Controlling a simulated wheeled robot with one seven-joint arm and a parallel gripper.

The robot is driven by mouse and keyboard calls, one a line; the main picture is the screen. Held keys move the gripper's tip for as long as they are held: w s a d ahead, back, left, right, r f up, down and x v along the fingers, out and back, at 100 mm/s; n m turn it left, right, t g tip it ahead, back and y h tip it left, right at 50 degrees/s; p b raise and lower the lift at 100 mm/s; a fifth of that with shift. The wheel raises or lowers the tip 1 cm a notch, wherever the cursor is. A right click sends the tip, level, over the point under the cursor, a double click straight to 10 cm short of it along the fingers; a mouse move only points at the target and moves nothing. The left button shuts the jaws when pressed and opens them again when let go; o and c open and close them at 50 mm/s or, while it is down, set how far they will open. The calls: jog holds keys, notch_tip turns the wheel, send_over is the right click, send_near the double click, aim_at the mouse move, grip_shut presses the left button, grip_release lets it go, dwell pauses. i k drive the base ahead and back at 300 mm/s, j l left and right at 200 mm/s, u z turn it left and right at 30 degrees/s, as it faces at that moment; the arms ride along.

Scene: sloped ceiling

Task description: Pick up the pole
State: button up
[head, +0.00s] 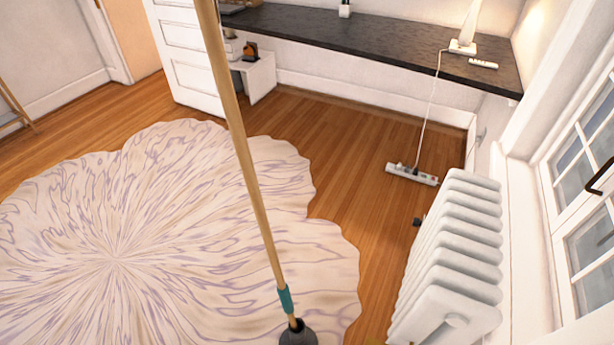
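A long light-wood pole (243,150) runs from the top edge down to the bottom centre in the head view, tilted slightly. It has a teal band (286,299) near its lower end. A dark grey rounded piece (298,335) shows at its bottom end and is cut off by the picture edge. The top of the pole is also out of view. My gripper is not in view, so its relation to the pole cannot be seen.
A pale wavy-edged rug (110,260) covers the wooden floor (350,150) at left and centre. A white radiator (450,260) stands at right beside a window (590,170). A dark counter (370,40) runs along the back. A power strip (412,174) lies on the floor.

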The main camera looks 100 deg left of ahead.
aim_at(205, 10)
jog(key=u, duration=2.3)
